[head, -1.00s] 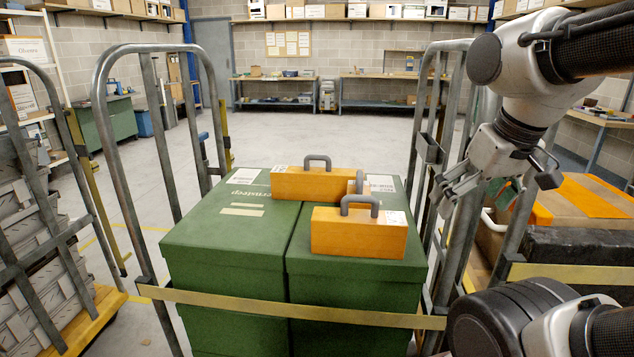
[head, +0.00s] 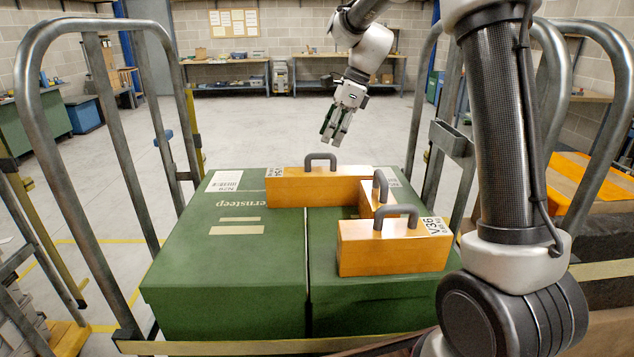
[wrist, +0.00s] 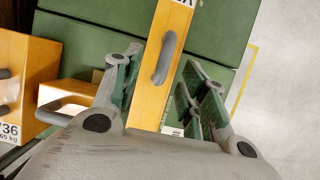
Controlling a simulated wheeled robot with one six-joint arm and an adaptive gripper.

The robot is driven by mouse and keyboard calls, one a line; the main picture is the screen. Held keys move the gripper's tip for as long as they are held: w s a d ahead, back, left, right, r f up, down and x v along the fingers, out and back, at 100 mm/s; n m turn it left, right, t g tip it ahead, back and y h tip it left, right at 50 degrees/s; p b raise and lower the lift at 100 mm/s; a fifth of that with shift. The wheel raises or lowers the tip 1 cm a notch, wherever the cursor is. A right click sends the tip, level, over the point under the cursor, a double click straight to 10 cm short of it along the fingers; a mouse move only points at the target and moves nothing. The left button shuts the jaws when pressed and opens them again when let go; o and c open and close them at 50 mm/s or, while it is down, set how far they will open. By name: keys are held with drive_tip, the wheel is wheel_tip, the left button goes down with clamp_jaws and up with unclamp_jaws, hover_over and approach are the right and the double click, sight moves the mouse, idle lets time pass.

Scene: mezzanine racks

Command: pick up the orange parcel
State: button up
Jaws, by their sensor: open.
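Three orange parcels with grey handles stand on green boxes. The back one (head: 315,188) lies lengthwise, a short-looking one (head: 366,197) touches or nearly touches its right end, and the front right one (head: 395,250) has a label reading V36. My gripper (head: 333,136) is open and empty, above and behind the back parcel. In the wrist view, my open gripper (wrist: 165,75) has one finger on each side of the back parcel (wrist: 152,105) as seen from above, its handle between them. The gap in height is unclear. The V36 parcel (wrist: 32,60) shows at the left.
Another cart with an orange-striped load (head: 575,185) is at the right. Open floor (head: 260,120) lies behind; benches (head: 235,70) line the far wall.

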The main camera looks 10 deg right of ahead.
sight(321, 156)
drive_tip(key=x, duration=0.8)
drive_tip(key=shift+w+d, duration=0.1)
drive_tip(key=shift+w, duration=0.25)
clamp_jaws()
drive_tip(key=shift+r, duration=0.1)
